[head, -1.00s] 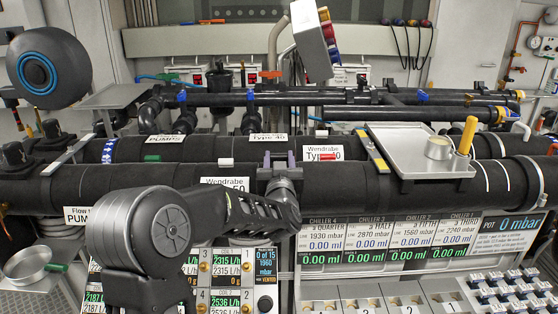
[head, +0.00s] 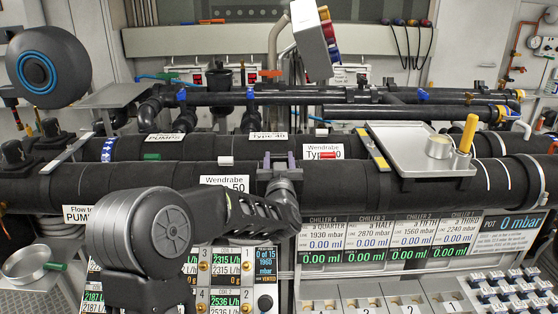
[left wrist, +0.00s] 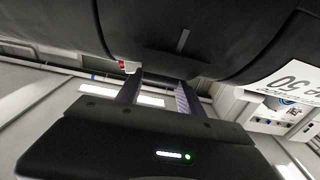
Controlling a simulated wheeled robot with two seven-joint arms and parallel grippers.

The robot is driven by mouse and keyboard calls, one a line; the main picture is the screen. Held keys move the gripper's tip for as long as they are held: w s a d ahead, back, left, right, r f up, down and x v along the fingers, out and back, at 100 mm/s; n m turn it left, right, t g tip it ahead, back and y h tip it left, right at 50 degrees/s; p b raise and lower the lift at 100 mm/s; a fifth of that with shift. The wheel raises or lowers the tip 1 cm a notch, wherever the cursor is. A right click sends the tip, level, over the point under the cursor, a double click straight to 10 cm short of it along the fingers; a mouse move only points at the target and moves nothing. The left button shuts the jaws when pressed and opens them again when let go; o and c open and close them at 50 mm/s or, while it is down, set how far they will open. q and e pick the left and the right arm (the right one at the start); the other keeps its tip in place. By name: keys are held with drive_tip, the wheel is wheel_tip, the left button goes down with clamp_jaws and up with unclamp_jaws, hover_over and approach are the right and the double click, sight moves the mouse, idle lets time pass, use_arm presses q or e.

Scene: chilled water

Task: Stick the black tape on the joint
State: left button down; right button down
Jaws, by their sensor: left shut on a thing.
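My left gripper (head: 279,160) is at the front black insulated pipe (head: 350,183), its two fingertips showing against it left of the middle. In the left wrist view the fingers (left wrist: 155,92) stand apart and reach up to the pipe's underside. A dark patch between and above them, which looks like the black tape (left wrist: 176,65), lies against the pipe; black on black, its edges are hard to make out. The gripper is shut on it. The joint itself is mostly hidden behind my gripper. My right gripper is not in view.
A white label (head: 224,183) is just left of my gripper. Display panels (head: 390,236) lie below, and thinner pipes run behind.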

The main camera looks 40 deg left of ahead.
use_arm(q)
drive_tip(key=shift+f+b, duration=0.3)
drive_tip(key=shift+f, duration=0.05)
idle(0.6)
drive_tip(key=c, duration=0.7)
unclamp_jaws()
drive_tip(key=shift+o, duration=0.2)
drive_tip(key=b+v, duration=0.1)
drive_tip(key=v, duration=0.6)
drive_tip(key=shift+s+d, duration=0.25)
drive_tip(key=shift+s, duration=0.05)
